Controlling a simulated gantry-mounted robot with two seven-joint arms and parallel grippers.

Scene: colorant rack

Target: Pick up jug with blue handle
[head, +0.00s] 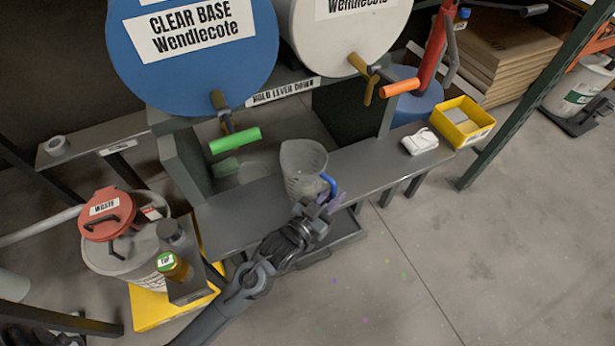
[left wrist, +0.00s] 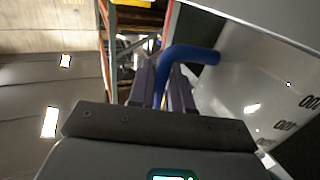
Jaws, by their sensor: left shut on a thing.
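The jug (head: 303,163) is a clear, greyish measuring jug with a blue handle (head: 329,184). It is upright at the front shelf of the rack; whether its base touches the shelf is hard to tell. My left gripper (head: 324,199) is at the handle, on the jug's near right side. In the left wrist view the blue handle (left wrist: 187,55) passes between the two fingers of my left gripper (left wrist: 162,90), which are shut on it. The jug's wall with dark volume marks (left wrist: 245,85) fills the right of that view. My right gripper is not in view.
A blue drum (head: 195,45) and a white drum (head: 345,30) lie above the shelf (head: 240,215), with a green lever (head: 235,139) and an orange lever (head: 400,88). A waste bin (head: 125,255) stands left. A yellow tray (head: 463,122) is right.

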